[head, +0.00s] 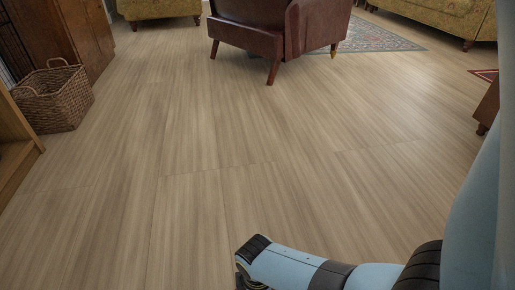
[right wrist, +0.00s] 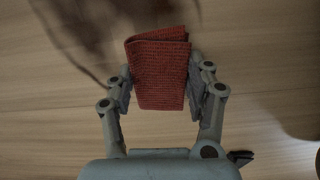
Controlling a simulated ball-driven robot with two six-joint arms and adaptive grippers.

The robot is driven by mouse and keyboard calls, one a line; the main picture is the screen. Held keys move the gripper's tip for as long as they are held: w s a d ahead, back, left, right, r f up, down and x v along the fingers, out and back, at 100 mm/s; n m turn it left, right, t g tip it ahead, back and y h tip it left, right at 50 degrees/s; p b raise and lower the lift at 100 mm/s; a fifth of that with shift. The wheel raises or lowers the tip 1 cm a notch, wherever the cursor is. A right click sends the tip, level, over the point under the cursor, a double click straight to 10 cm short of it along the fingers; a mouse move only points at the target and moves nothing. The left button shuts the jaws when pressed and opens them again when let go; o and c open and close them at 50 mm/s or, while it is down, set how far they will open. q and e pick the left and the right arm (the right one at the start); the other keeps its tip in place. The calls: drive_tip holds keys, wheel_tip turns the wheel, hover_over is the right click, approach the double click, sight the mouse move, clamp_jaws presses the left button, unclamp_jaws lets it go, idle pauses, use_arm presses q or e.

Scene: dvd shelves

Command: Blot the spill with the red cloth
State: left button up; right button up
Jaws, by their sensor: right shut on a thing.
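The red cloth (right wrist: 160,75) shows in the right wrist view, folded, with a ribbed weave. My right gripper (right wrist: 159,88) is shut on it, one finger pressed on each side. The cloth is held in front of the wood floor; its height above the floor is hard to tell. In the head view my right arm comes in from the right, and the gripper end is at or below the bottom edge, so the cloth is not visible there. My left gripper is not in view. I see no clear spill in either view.
A wicker basket (head: 55,96) stands at the left beside a wooden cabinet (head: 72,32). A brown leather armchair (head: 255,28) stands at the back on the edge of a patterned rug (head: 375,38). The wood floor (head: 230,140) between is clear.

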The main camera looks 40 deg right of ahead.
drive_tip(key=o, duration=1.1)
wheel_tip(320, 180, up, 12)
